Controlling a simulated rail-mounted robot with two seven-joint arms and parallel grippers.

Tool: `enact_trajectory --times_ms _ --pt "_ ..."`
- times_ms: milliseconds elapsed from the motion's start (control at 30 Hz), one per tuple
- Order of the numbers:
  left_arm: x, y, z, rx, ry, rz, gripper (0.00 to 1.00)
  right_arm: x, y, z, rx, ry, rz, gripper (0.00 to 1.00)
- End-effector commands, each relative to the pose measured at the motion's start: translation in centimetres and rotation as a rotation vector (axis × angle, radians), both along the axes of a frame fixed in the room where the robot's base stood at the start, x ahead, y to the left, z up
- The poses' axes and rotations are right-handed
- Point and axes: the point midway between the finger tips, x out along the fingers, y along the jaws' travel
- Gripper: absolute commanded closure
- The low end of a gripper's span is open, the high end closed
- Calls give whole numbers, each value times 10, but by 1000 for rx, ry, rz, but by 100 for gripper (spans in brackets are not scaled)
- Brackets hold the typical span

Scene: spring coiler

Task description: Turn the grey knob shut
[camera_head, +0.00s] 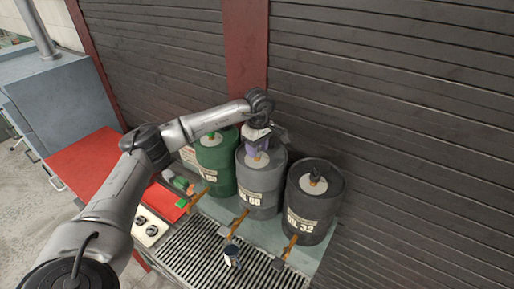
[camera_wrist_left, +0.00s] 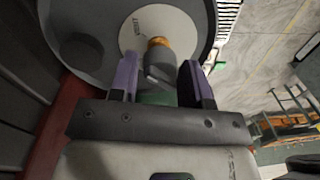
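The grey knob (camera_wrist_left: 160,78) sits on a brass stem in a pale disc on top of the grey drum (camera_wrist_left: 85,20). In the head view the grey drum (camera_head: 262,185) stands between a green and a dark drum. My left gripper (camera_head: 258,142) is over the grey drum's lid, and its hand mostly hides the knob there. In the left wrist view my left gripper (camera_wrist_left: 160,72) is open, with one purple-padded finger on each side of the knob and visible gaps. My right gripper is in neither view.
The green drum (camera_head: 217,163) has a green knob and the dark drum (camera_head: 314,204) a black one. Brass spouts reach over a slatted grate (camera_head: 192,252), where a small dark can (camera_head: 232,256) stands. A dark slatted wall (camera_head: 400,110) is close behind.

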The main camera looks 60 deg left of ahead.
Motion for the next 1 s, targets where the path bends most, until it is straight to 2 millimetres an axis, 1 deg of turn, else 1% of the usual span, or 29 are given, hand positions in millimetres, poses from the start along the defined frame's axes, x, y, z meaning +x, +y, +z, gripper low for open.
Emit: enact_trajectory --times_ms 33,300,533,667,867,1000 --pt "0 0 0 0 0 0 61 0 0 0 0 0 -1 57" --pt "0 0 0 0 0 0 87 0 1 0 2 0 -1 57" --pt "0 0 1 0 0 22 88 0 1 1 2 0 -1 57" --pt "0 0 1 0 1 77 88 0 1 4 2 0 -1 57" --pt "0 0 2 -1 1 229 88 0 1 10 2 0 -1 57" --pt "0 0 2 -1 1 363 88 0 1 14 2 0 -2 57"
